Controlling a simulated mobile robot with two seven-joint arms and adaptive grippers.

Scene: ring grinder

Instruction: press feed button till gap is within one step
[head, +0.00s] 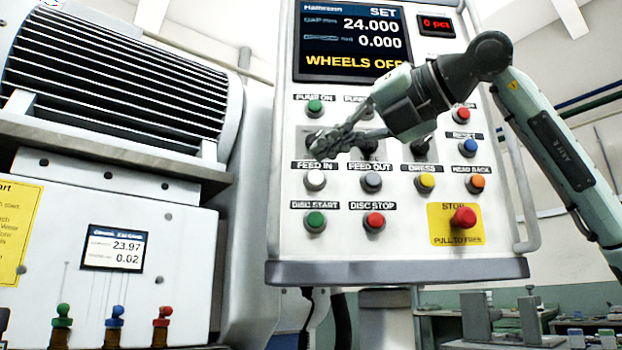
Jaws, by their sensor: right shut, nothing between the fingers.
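The control panel (425,240) stands in the middle of the head view. Its white FEED IN button (315,180) and grey FEED OUT button (372,182) sit side by side. The screen (350,42) reads SET, a gap of 24.000, a second value of 0.000 and WHEELS OFF. My right gripper (318,147) comes in from the right. It is shut and empty, with its fingertips in front of the panel just above the FEED IN label. I cannot tell whether it touches the panel. My left gripper is not in view.
Other buttons surround the feed buttons, including green DISC START (315,221), red DISC STOP (374,222) and the red STOP knob (463,218). A small display (114,249) on the machine at left reads 23.97 and 0.02. A grey handle (530,200) runs along the panel's right side.

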